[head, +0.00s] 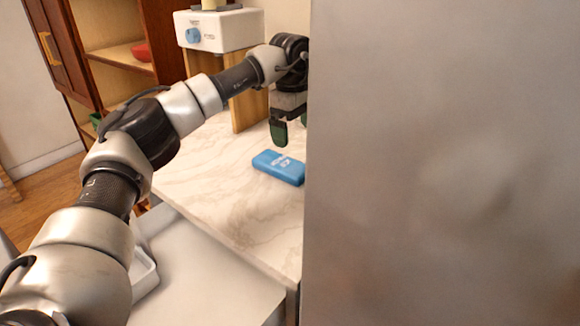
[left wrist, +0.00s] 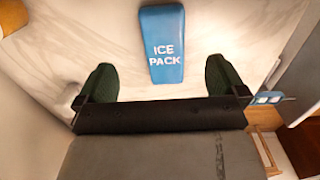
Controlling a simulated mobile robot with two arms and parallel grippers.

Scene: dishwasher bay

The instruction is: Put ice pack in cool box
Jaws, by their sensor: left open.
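The blue ice pack (head: 279,167) lies flat on the marble counter in the head view. In the left wrist view the ice pack (left wrist: 162,45) lies ahead of my fingertips, lined up between them, its lettering readable. My left gripper (head: 290,133) is above the counter, a little above and behind the ice pack, apart from it. It is open and empty; its two green fingers show wide apart in the left wrist view (left wrist: 160,82). One finger is partly hidden by the grey panel in the head view. My right gripper is not in view. I cannot make out a cool box.
A large grey panel (head: 445,165) blocks the right half of the head view. A white appliance with a blue knob (head: 215,29) stands on a wooden stand at the back. The marble counter (head: 215,190) is clear left of the ice pack. An open wooden cabinet (head: 120,52) stands behind.

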